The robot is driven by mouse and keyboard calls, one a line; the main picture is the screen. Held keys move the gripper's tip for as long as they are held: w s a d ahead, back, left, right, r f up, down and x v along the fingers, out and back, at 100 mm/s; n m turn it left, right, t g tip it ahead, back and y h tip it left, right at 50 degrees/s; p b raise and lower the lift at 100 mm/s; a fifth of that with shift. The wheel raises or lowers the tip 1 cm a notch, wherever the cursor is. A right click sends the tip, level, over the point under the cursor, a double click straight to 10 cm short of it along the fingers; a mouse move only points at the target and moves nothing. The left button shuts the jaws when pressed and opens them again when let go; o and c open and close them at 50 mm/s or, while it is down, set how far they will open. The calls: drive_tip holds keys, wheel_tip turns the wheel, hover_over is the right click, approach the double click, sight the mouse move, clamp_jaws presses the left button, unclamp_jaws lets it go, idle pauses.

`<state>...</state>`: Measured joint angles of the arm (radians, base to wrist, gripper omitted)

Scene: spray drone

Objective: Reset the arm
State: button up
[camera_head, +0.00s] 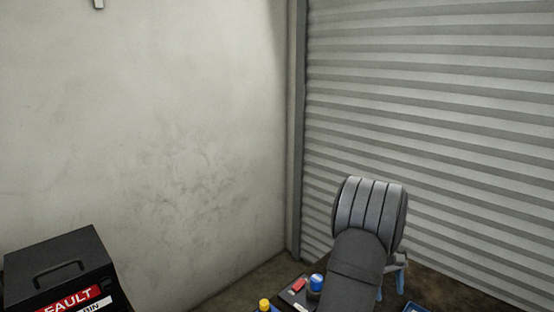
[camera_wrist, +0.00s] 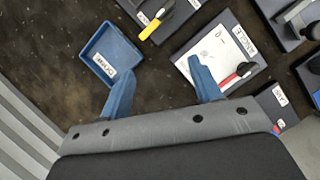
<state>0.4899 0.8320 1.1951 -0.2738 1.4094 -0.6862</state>
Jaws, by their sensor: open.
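In the wrist view my gripper (camera_wrist: 162,88) shows as two blue fingers standing wide apart on a grey bar. It is open, with nothing between the fingers. In the head view my dark grey arm rises at the lower right. A small part of the gripper, a blue finger (camera_head: 400,282), shows behind it, and the rest is hidden by the arm.
In the wrist view a blue tray (camera_wrist: 89,54) lies beyond the left finger. A board with a white sheet (camera_wrist: 207,46) and a red-handled tool (camera_wrist: 240,72) lies near the right finger. A yellow-tipped tool (camera_wrist: 152,27) lies above. A black fault bin (camera_head: 60,262) stands at lower left.

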drive_tip(key=d+n, duration=0.1)
drive_tip(key=n, duration=0.1)
drive_tip(key=d+n+h, duration=0.1)
drive_tip(key=n, duration=0.1)
drive_tip(key=d+n+t+h, duration=0.1)
drive_tip(key=n, duration=0.1)
drive_tip(key=shift+s+f+n, duration=0.2)
drive_tip(key=shift+s+n, duration=0.1)
drive_tip(key=shift+s, duration=0.05)
